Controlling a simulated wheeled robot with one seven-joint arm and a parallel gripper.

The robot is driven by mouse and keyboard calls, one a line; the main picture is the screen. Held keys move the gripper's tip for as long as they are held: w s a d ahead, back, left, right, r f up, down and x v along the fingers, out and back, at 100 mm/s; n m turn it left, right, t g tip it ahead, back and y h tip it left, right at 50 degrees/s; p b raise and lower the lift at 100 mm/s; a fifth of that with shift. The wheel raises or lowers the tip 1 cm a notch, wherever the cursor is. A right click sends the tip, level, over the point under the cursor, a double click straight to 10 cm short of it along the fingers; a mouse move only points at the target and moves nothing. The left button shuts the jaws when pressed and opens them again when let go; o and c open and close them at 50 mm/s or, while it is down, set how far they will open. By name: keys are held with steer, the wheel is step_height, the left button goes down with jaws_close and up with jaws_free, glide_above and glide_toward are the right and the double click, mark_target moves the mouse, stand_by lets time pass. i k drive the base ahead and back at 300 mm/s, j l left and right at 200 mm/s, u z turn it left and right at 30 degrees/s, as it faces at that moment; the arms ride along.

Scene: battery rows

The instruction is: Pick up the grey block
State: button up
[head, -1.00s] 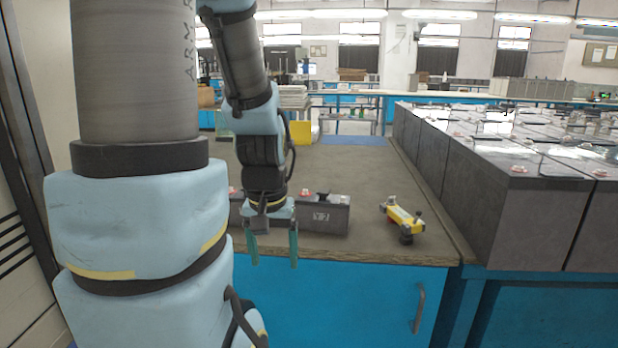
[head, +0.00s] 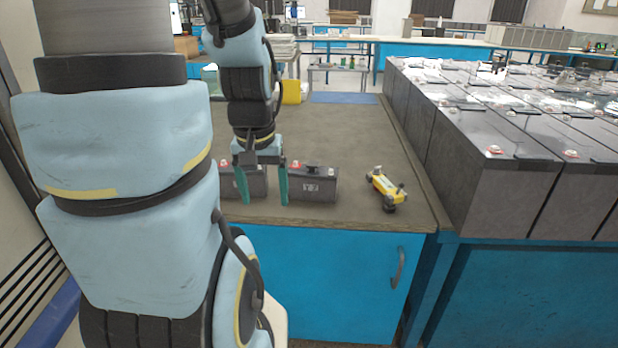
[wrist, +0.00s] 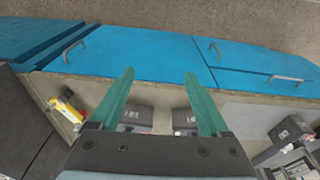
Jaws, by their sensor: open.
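Two dark grey battery-like blocks stand side by side near the front edge of the worktable: a left one (head: 255,184), partly behind my fingers, and a right one (head: 318,186). I cannot tell which is the task's grey block. My gripper (head: 265,198) is open and empty, its two green fingers pointing down in front of the left block and the gap between the blocks. In the wrist view my gripper (wrist: 159,76) has nothing between its fingers. Parts of two blocks show beyond it, one (wrist: 136,116) behind the left finger and one (wrist: 183,120) by the right finger.
A yellow device (head: 384,186) lies right of the blocks on the worktable (head: 350,140). A row of large dark battery cases (head: 500,200) stands along the right side. Blue cabinet doors (head: 330,280) lie below the table's front edge. The table behind the blocks is largely clear.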

mark_target(310, 180)
steer(key=u, duration=0.3)
steer(key=l+u, duration=0.25)
steer(key=u, duration=0.2)
steer(key=l+u, duration=0.2)
steer(key=u, duration=0.2)
steer(key=k+l+u, duration=0.15)
steer(key=u, duration=0.3)
steer(key=k+l+u, duration=0.1)
steer(key=l+u, duration=0.15)
steer(key=u, duration=0.15)
steer(key=k+l+u, duration=0.2)
steer(key=k+l, duration=0.35)
steer(key=k+l+u, duration=0.2)
steer(key=k+l, duration=0.25)
steer(key=k+l+u, duration=0.2)
steer(key=k+l, duration=0.15)
steer(key=k, duration=0.35)
